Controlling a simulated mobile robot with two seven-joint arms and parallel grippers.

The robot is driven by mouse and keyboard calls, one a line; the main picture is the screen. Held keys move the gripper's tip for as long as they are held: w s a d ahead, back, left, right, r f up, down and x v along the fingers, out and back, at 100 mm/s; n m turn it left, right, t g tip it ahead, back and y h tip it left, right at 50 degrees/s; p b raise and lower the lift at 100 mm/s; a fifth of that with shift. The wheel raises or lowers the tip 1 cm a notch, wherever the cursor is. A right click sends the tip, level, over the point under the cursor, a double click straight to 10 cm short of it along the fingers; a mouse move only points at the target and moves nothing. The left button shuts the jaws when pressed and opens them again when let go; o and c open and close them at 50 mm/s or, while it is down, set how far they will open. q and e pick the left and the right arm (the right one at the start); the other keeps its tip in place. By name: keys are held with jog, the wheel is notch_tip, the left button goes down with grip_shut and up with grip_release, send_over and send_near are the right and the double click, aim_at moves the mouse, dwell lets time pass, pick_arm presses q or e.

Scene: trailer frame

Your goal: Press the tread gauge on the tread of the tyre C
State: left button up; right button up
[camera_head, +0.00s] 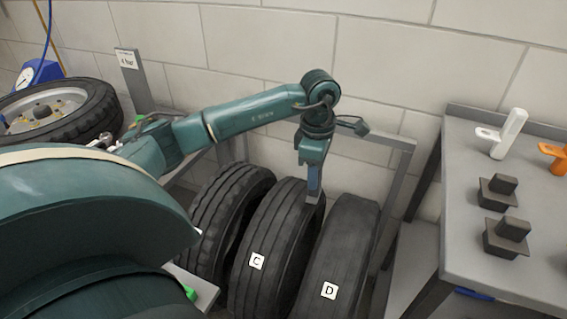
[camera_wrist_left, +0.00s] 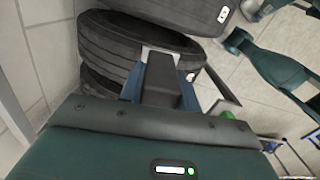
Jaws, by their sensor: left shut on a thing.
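Tyre C (camera_head: 270,230) stands upright in a rack, a black tyre with grooved tread and a white "C" label. My left gripper (camera_head: 314,190) points down at its upper right edge, shut on a dark block-like thing, which I take as the tread gauge (camera_wrist_left: 165,80); in the left wrist view it sits between blue fingers with a pale tip. The gauge is mostly hidden by the fingers in the head view. The tip overlaps the tread in the picture; I cannot tell whether it touches. My right gripper is not seen.
Tyre D (camera_head: 345,240) stands close on the right, and an unlabelled-looking tyre (camera_head: 225,215) on the left. The rack frame (camera_head: 400,180) rises behind. A grey bench (camera_head: 470,240) at right holds a white tool (camera_head: 510,132), an orange tool (camera_head: 555,155) and dark blocks (camera_head: 506,235).

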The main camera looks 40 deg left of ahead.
pick_arm(q)
jog(key=a+f+n+b, duration=0.1)
jog(key=a+f+n, duration=0.1)
jog(key=n, duration=0.3)
jog(key=a+f+n+b, duration=0.1)
jog(key=a+f+n, duration=0.2)
jog(key=a+n, duration=0.1)
jog(key=a+f+n+b, duration=0.2)
jog(key=a+n, duration=0.1)
jog(key=n, duration=0.3)
jog(key=shift+a+f, duration=0.15)
jog(key=shift+s+f+b, duration=0.1)
jog(key=shift+f+b, duration=0.25)
jog(key=shift+f, duration=0.3)
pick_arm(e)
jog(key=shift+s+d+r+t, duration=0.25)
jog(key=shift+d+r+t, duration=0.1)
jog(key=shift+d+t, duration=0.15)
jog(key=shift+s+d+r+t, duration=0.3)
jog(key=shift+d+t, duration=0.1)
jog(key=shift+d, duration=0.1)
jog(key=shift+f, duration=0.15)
pick_arm(q)
jog(key=shift+f+b, duration=0.45)
jog(key=shift+f, duration=0.15)
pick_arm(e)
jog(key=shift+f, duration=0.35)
